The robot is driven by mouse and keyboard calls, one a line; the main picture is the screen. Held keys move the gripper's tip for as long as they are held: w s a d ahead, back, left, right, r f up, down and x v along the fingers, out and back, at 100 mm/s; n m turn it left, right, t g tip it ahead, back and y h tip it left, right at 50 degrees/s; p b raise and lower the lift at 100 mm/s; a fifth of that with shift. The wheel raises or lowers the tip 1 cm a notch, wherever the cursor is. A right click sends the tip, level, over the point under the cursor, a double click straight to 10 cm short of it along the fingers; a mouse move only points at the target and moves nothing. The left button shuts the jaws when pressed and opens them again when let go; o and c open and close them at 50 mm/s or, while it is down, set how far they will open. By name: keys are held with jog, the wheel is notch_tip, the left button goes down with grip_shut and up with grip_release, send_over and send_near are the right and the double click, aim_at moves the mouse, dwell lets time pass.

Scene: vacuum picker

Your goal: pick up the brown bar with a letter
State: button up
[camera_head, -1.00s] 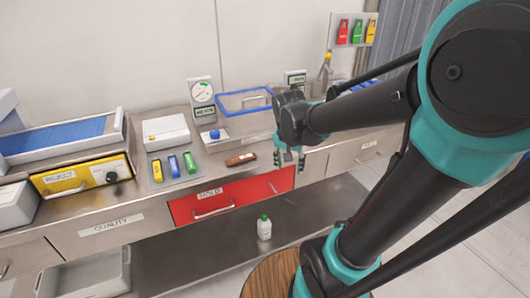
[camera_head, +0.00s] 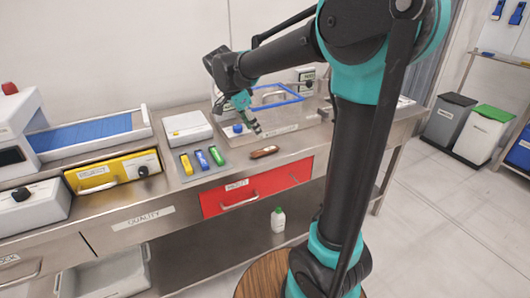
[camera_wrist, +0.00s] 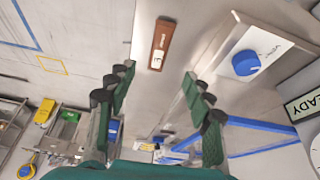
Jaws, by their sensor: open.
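The brown bar (camera_head: 264,152) lies on the metal counter near its front edge, above the red drawer. In the wrist view the bar (camera_wrist: 162,42) shows a small white label with a dark letter at its near end. The letter is too small to read surely. My gripper (camera_head: 257,129) is above the counter, just behind and left of the bar in the head view. In the wrist view my gripper (camera_wrist: 156,78) is open and empty, its fingers on both sides of the picture. The bar lies ahead, between the finger lines, and apart from them.
A box with a blue knob (camera_wrist: 246,63) stands right of the bar in the wrist view. Yellow, blue and green pieces (camera_head: 201,159) lie left of the bar. A blue-rimmed tray (camera_head: 275,97) is behind my gripper. The red drawer (camera_head: 256,187) is shut below.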

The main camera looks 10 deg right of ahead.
aim_at(265, 150)
jog(key=x, duration=1)
jog(key=shift+d+f, duration=0.1)
jog(key=shift+f, duration=0.05)
jog(key=c, duration=1.2)
